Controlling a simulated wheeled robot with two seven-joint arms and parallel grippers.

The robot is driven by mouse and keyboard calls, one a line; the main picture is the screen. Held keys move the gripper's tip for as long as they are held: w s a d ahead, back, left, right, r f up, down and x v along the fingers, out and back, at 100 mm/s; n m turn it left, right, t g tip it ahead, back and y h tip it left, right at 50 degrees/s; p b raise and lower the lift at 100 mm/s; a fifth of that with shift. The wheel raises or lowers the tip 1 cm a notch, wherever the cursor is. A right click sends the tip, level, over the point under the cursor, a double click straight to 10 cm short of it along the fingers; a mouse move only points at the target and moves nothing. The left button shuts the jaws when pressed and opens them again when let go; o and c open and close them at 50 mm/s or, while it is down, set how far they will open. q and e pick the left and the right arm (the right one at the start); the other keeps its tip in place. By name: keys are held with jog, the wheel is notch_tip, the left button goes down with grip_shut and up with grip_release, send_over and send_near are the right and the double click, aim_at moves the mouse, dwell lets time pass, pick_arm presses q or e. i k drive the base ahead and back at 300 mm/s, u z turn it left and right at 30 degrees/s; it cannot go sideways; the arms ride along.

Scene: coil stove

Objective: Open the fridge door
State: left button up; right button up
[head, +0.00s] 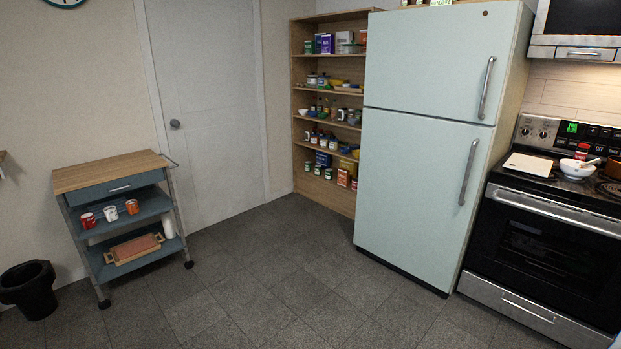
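The pale mint fridge (412,187) stands right of centre in the head view, between the pantry shelf and the stove. Its smaller upper freezer door (435,60) and its larger lower door (415,190) both look shut. The freezer door has a vertical metal handle (487,88) near its right edge. The lower door has a similar longer handle (468,172), also near the right edge. Neither of my grippers is in view.
A wooden shelf (299,125) with several goods stands left of the fridge. The stove (545,245) stands to its right. A trolley (115,173) and a black bin (28,290) are at the left. The floor (265,290) before the fridge is clear.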

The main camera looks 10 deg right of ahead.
aim_at(420, 177)
jog(key=z, duration=0.05)
jog(key=i, duration=1.7)
jog(key=z, duration=0.8)
jog(key=i, duration=0.85)
jog(key=z, duration=1.55)
jog(key=i, duration=0.75)
jog(key=z, duration=0.6)
